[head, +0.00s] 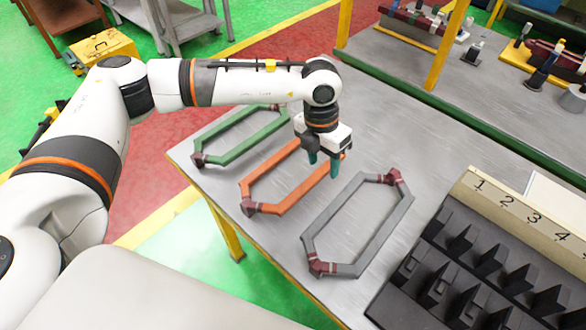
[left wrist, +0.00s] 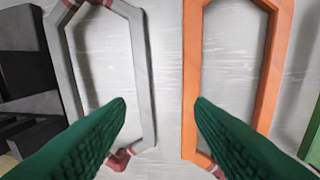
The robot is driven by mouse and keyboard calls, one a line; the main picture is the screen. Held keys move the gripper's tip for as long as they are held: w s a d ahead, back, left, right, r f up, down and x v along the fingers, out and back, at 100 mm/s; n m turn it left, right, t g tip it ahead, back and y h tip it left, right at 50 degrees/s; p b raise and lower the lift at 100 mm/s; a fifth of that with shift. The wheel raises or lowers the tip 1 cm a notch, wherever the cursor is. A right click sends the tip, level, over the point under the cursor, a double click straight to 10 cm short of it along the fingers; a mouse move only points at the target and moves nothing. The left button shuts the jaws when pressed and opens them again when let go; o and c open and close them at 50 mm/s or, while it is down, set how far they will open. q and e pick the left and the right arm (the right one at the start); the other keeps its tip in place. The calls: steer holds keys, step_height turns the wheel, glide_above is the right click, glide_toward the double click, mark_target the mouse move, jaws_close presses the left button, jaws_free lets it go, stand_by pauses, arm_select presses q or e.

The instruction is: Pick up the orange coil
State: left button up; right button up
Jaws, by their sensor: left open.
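The orange coil (head: 293,194) is a long hexagonal frame with dark red bands at its ends. It lies flat on the grey table between a green coil and a grey coil. My left gripper (head: 322,180) is open and empty above the table, pointing down near the orange coil's right part, which it partly hides. In the left wrist view, the two green fingers (left wrist: 160,104) stand apart. One long side of the orange coil (left wrist: 191,70) runs just left of the right fingertip. My right gripper is out of view.
The green coil (head: 250,149) lies left of the orange one, the grey coil (head: 388,232) to its right. A black slotted rack (head: 455,275) with a numbered plate (head: 515,212) stands at the right. A shelf post (head: 446,45) rises behind.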

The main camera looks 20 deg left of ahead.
mark_target(311, 179)
arm_select(q)
steer(key=shift+y, duration=0.8)
steer(key=a+f, duration=0.1)
steer(key=f, duration=0.1)
steer(key=a+f+p, duration=0.1)
steer(key=w+a+f+p, duration=0.1)
steer(key=f, duration=0.1)
steer(key=shift+w+a+f, duration=0.1)
steer(key=shift+a+f, duration=0.05)
steer(key=shift+f, duration=0.2)
steer(key=f+p, duration=0.2)
steer(key=f, duration=0.3)
steer(key=shift+w+d+p, duration=0.1)
steer(key=shift+d+p, duration=0.2)
steer(key=shift+p, duration=0.1)
steer(key=shift+f, duration=0.25)
steer(key=shift+c, duration=0.6)
jaws_close()
